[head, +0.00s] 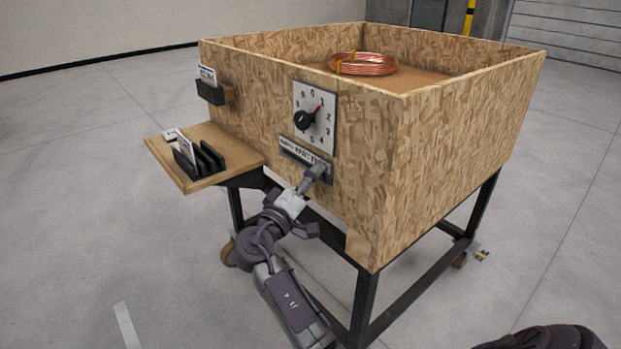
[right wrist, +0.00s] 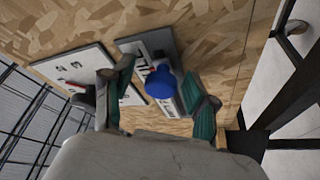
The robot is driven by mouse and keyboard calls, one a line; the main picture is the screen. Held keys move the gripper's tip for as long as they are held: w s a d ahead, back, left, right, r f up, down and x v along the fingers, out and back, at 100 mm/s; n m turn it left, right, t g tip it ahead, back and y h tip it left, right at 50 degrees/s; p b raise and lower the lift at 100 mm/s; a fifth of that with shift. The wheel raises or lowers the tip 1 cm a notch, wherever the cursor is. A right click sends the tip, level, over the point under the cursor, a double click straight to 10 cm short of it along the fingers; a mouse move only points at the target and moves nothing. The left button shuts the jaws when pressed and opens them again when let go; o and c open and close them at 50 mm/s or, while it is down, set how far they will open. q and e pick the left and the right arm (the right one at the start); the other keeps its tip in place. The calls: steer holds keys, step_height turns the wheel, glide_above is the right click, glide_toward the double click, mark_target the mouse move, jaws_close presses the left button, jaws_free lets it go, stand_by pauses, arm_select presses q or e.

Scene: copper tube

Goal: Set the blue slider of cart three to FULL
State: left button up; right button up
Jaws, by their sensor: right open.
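A wooden cart (head: 450,150) of chipboard fills the middle of the head view. Its front wall carries a slider panel (head: 292,150) with a white printed label, below a dial plate. In the right wrist view, the blue slider (right wrist: 161,86) shows as a round knob in front of this label. My right gripper (head: 318,171) is at the panel's right part; it hides the knob in the head view. In the right wrist view its open fingers (right wrist: 162,97) stand on either side of the blue knob, with gaps visible. My left gripper is not in view.
The white dial plate (head: 326,130) has a black knob with a red pointer near 1. A side shelf (head: 205,181) with a black card rack (head: 200,160) sticks out left. A small card holder (head: 212,94) is above it. Copper tube (head: 363,64) lies inside the cart.

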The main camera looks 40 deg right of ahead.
steer(key=v, duration=0.7)
steer(key=shift+a, duration=0.25)
steer(key=shift+s, duration=0.1)
